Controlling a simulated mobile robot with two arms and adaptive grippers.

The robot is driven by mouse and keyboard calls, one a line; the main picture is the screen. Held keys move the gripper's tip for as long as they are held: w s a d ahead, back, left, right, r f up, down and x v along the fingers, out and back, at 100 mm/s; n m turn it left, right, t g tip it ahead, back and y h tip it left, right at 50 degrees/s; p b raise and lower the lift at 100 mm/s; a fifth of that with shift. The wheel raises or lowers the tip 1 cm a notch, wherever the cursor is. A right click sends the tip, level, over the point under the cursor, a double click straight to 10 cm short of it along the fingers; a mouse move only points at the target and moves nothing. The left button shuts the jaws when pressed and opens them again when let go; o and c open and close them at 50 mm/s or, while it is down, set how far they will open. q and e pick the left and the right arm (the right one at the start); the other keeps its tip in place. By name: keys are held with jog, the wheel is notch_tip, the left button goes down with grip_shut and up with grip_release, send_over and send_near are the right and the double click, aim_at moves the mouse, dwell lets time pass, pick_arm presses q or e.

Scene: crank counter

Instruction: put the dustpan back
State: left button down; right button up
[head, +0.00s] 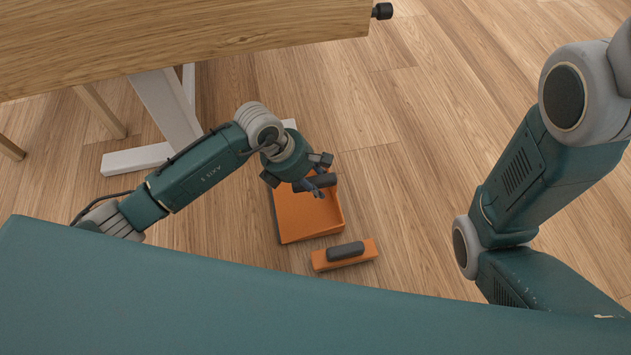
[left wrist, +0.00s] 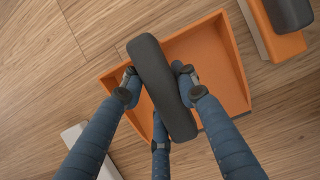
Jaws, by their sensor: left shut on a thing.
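The dustpan (head: 307,222) is an orange open pan on the wooden floor, below the table edge in the head view. Its orange pan also shows in the left wrist view (left wrist: 213,60). Its dark handle (left wrist: 160,85) runs between the fingers of my left gripper (left wrist: 158,85). My left gripper (head: 319,189) is over the far end of the dustpan in the head view and is shut on that handle. The gripper hides part of the handle and the pan's far edge. I cannot tell whether the pan touches the floor. My right gripper is out of view.
An orange brush-like block with a dark grip (head: 345,252) lies on the floor just nearer than the dustpan. A wooden table (head: 180,35) with a white leg (head: 166,110) and a dark crank knob (head: 382,11) stands behind. Floor to the right is clear.

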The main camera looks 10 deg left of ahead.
pick_arm(q)
jog(key=shift+f, duration=0.45)
jog(key=c, duration=1.2)
grip_release()
jog(key=shift+o, duration=0.2)
jog(key=shift+a+r, duration=0.1)
